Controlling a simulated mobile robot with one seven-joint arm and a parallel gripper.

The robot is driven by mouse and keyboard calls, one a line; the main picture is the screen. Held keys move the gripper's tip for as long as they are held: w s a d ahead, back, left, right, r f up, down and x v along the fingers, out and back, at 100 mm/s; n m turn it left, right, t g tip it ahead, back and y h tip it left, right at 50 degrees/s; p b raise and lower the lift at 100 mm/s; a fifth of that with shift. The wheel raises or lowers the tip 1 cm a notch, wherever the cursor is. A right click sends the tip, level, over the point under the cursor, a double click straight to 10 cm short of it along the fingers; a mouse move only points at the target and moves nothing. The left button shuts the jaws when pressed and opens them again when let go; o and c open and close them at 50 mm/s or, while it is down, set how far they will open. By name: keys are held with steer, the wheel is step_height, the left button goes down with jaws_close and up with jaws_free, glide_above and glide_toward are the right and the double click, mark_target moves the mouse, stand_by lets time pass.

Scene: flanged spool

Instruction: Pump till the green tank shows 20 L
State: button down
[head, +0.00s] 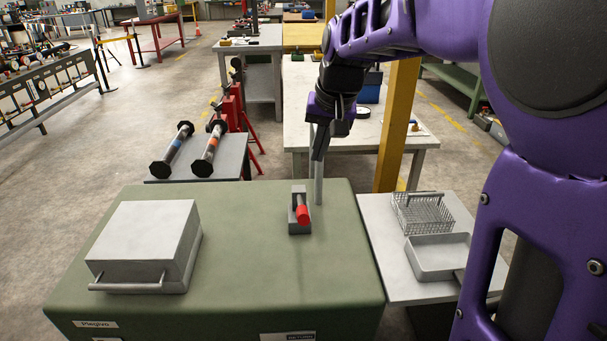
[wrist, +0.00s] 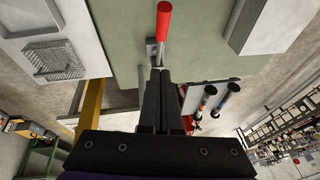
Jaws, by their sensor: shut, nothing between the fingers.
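A small grey pump-like fitting (head: 299,226) with a red-gripped lever (head: 303,215) sits on the flat top of a large green block (head: 250,270). In the wrist view the red grip (wrist: 164,22) points away from my gripper, at the top of the picture. My gripper (head: 317,155) is shut and empty, pointing down behind the lever near the block's far edge. In the wrist view my fingertips (wrist: 161,72) lie close below the fitting in the picture; I cannot tell if they touch it. No litre reading is legible, and I cannot tell if the block is the green tank.
A grey box with a bar handle (head: 145,245) stands on the block's left. A side table holds a wire basket (head: 422,213) and a grey tray (head: 438,257). Two flanged spools (head: 207,150) lie behind left. A thin grey post (head: 319,180) stands beside my fingers; a yellow column (head: 396,130) is behind right.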

steer(key=b, duration=0.1)
glide_above(305, 208)
steer(key=d, duration=0.1)
step_height(305, 208, down, 10)
steer(key=r, duration=0.1)
steer(key=f, duration=0.1)
steer(key=s+f, duration=0.1)
steer(key=f+b, duration=0.1)
steer(key=shift+s+a+f, duration=0.15)
steer(key=shift+a, duration=0.1)
steer(key=shift+s+a+f, duration=0.1)
steer(key=shift+s+f, duration=0.05)
steer(key=shift+f, duration=0.15)
steer(key=shift+f, duration=0.25)
